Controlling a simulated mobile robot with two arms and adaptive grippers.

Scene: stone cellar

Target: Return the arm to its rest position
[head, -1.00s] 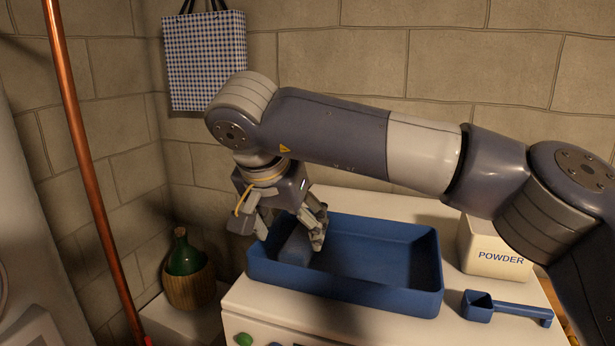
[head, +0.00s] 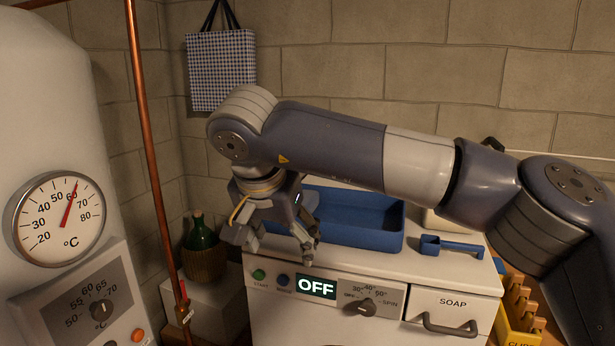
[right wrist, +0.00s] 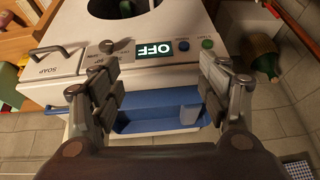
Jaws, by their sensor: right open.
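My right arm reaches across the head view from the right, bent down at the wrist. My right gripper (head: 272,243) is open and empty, fingers pointing down. It hangs at the front left of the blue tray (head: 385,242), near the washing machine's front edge, and hides the tray's left part. In the right wrist view my gripper (right wrist: 165,85) shows its two fingers wide apart with nothing between them. The tray (right wrist: 150,98) lies beyond them, with a pale blue block (right wrist: 190,113) inside. My left gripper is out of view.
The washing machine (head: 390,283) reads OFF. A blue scoop (head: 450,247) lies on its top, right of the tray. A dial gauge (head: 60,218) and copper pipe (head: 150,150) stand left. A green bottle (head: 202,235) stands in the corner; a checked bag (head: 222,70) hangs above.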

